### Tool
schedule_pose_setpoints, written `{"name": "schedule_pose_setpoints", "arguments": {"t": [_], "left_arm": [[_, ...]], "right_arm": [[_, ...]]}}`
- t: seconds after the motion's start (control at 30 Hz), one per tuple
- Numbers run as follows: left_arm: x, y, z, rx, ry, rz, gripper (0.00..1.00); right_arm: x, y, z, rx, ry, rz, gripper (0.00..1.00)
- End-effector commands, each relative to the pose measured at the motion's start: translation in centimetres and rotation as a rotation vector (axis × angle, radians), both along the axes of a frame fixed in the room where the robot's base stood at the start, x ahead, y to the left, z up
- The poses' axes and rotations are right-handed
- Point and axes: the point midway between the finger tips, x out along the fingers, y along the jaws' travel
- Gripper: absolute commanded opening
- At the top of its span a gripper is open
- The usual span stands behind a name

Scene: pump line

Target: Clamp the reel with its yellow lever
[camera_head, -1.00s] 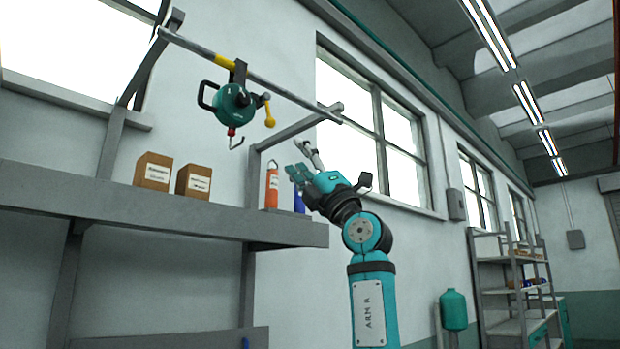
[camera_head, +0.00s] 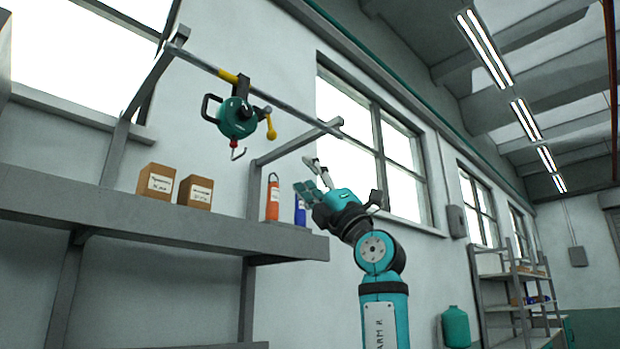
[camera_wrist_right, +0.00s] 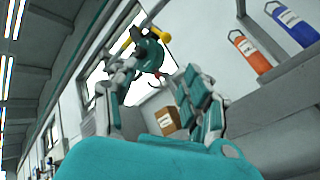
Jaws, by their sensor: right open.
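The teal reel (camera_head: 237,117) hangs from the grey overhead rail (camera_head: 285,100), beside a yellow band on the rail. It has a black handle on its left and a hook below. Its yellow lever (camera_head: 271,128) points down on the right side. In the right wrist view the reel (camera_wrist_right: 150,52) and the yellow lever (camera_wrist_right: 160,34) show beyond the fingers. My right gripper (camera_head: 311,175) is open and empty, to the right of the reel and below it, apart from it. It also shows in the wrist view (camera_wrist_right: 160,95). My left gripper is not in view.
A grey shelf (camera_head: 120,222) runs below the rail. It holds two brown boxes (camera_head: 158,181), an orange bottle (camera_head: 272,197) and a blue bottle (camera_head: 300,210) near its right end. A slanted rail bracket stands between the reel and my right gripper. The air below the reel is free.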

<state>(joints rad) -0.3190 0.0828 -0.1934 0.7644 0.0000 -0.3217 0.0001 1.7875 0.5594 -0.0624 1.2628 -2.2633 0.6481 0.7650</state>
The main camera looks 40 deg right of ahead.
Motion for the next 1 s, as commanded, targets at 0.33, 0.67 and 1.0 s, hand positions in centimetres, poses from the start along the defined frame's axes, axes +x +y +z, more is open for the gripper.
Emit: {"name": "schedule_pose_setpoints", "arguments": {"t": [0.33,0.67,1.0], "left_arm": [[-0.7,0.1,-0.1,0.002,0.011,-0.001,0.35],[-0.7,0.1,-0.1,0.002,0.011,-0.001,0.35],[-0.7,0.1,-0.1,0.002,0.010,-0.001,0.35]], "right_arm": [[-0.2,-0.1,-0.3,-0.001,0.000,-0.001,0.49],[-3.0,-0.5,-3.9,-0.002,0.001,-0.003,0.49],[-5.0,-0.9,-6.2,0.000,0.001,0.000,0.49]]}}
